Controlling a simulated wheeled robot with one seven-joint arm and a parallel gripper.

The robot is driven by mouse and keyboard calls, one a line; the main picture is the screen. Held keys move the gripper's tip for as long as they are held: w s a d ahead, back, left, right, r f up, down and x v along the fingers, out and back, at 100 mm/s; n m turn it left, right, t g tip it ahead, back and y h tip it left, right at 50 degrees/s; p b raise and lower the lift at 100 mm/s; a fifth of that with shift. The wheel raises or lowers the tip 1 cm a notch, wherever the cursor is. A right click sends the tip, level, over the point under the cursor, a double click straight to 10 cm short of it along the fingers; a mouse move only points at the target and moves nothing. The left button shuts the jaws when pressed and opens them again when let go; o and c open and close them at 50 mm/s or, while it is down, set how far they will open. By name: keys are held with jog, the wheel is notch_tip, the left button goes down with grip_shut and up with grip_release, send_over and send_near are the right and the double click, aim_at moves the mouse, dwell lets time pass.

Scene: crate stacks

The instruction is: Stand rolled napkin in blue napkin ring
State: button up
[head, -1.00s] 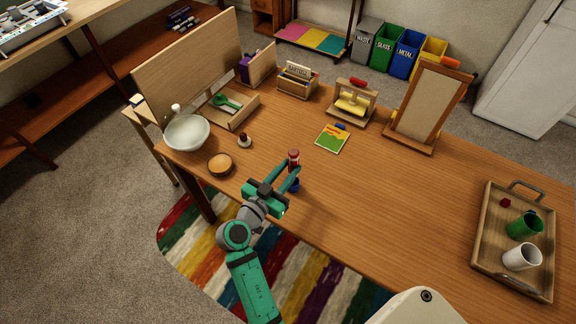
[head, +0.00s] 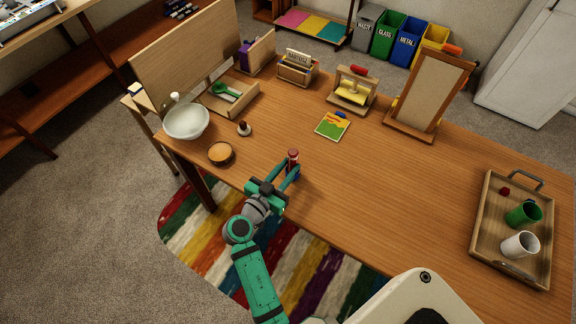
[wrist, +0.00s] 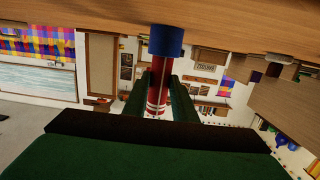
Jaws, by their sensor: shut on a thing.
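The rolled napkin (head: 292,157) is red with pale bands and stands about upright near the table's front edge. My gripper (head: 290,169) is shut on it, with one finger on each side. The blue napkin ring (head: 297,173) is directly below, partly hidden by a finger. In the wrist view, which is upside down, the napkin (wrist: 158,85) runs between the fingers to the blue ring (wrist: 166,40) at the tabletop. The napkin's lower end meets or enters the ring; I cannot tell how deep it sits.
An orange-topped bowl (head: 220,153) and a white bowl (head: 186,121) stand to the left. A small dark-topped object (head: 244,128) is behind. A picture card (head: 332,126) lies farther back. A wooden tray (head: 484,235) with cups is at right. The table between is clear.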

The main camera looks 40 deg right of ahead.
jog(key=shift+f, duration=0.1)
jog(key=o, duration=1.1)
jog(key=v, duration=1)
jog(key=shift+s+a, duration=0.15)
jog(key=shift+a, duration=0.25)
